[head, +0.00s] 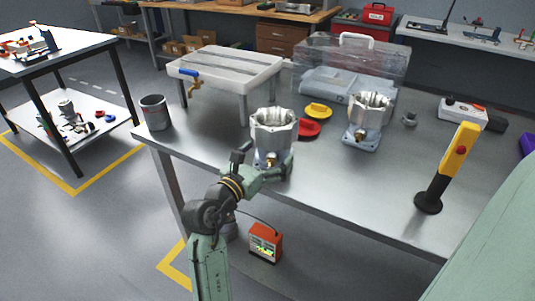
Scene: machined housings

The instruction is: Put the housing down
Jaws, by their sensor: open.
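A silvery machined housing (273,128) stands upright near the front left edge of the steel table (325,190), with a small brass fitting low on its front. My gripper (266,162) is open at the housing's lower front, its fingers to either side of the lower part. I cannot tell whether the fingers touch it. The housing's foot is partly hidden by my gripper. A second, similar housing (369,112) stands upright farther right on a pale blue-grey base (361,139), apart from my gripper.
A red cap (309,128) and a yellow cap (318,111) lie between the housings. A grey cup (155,112) is at the left corner. A white raised stand (228,68) and clear case (350,60) are behind. A yellow-black post (449,165) stands right. The front middle is clear.

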